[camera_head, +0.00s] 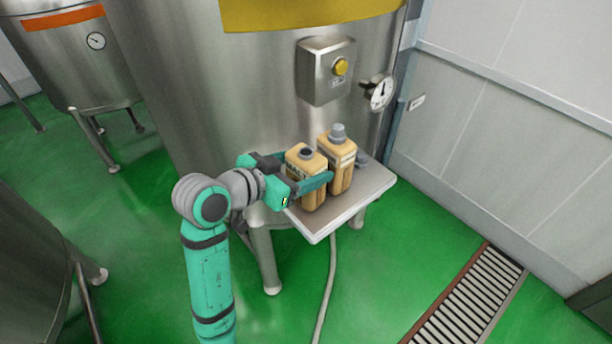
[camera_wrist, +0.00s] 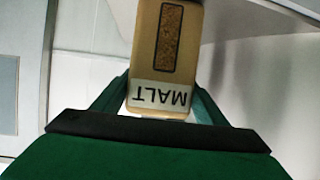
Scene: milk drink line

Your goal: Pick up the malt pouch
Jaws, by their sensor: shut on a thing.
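The malt pouch (camera_head: 307,164) is a tan, bottle-like container with a dark round top, at the left end of a small shelf on the steel tank. In the wrist view the malt pouch (camera_wrist: 165,60) shows an upside-down MALT label and a window of brown grains. My gripper (camera_head: 304,181) has its green fingers on both sides of it and is shut on it. In the wrist view my gripper (camera_wrist: 160,100) holds its labelled end. I cannot tell whether its base touches the shelf.
A similar tan container (camera_head: 339,163) with a grey cap stands close on the right. A small grey object (camera_head: 361,158) lies behind it on the shelf (camera_head: 372,191). The tank (camera_head: 240,90) rises behind, with a button box (camera_head: 325,70) and gauge (camera_head: 379,92). The shelf's front right is clear.

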